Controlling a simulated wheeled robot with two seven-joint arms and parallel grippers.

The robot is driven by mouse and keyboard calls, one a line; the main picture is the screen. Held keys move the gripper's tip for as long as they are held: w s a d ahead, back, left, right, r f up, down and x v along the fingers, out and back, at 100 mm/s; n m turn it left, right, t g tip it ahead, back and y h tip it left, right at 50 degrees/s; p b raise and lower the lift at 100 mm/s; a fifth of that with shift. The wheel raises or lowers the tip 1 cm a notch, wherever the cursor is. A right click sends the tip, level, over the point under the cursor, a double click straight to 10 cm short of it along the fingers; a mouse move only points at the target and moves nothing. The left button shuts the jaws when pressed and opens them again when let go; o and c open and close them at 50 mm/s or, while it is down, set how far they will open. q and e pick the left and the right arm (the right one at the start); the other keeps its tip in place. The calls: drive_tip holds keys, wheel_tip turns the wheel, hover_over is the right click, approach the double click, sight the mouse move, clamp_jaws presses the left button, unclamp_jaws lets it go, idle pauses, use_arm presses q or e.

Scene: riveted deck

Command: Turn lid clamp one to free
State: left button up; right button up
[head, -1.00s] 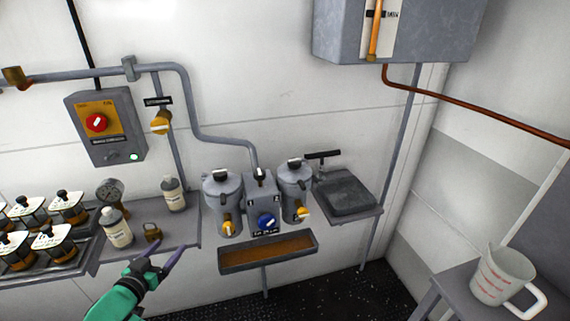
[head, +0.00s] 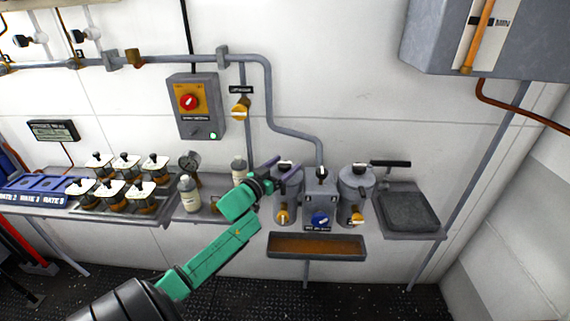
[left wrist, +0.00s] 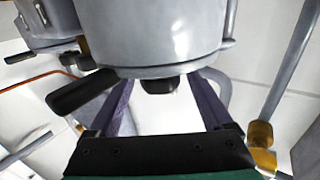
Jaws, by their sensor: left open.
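The filter unit has two grey canisters with black clamps on their lids. The left canister (head: 286,197) stands partly behind my left gripper (head: 286,167), and its lid clamp (head: 284,164) shows at the fingertips. My left gripper is open, with its purple fingers at lid height. In the left wrist view a grey canister (left wrist: 150,35) fills the top; a dark knob (left wrist: 158,85) shows between the open fingers (left wrist: 164,92), and a black bar (left wrist: 82,93) lies beside the left finger. Contact cannot be told. The right canister (head: 354,190) has its own clamp. My right gripper is out of view.
A blue dial (head: 319,219) sits between the canisters, above a brown-filled trough (head: 317,246). A pipe (head: 270,100) runs down behind them. Bottles (head: 189,195) and a rack of jars (head: 125,205) stand to the left; a dark press plate (head: 408,210) is at the right.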

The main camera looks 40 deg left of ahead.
use_arm(q)
drive_tip(key=shift+w, duration=0.3)
clamp_jaws()
drive_tip(key=shift+f, duration=0.1)
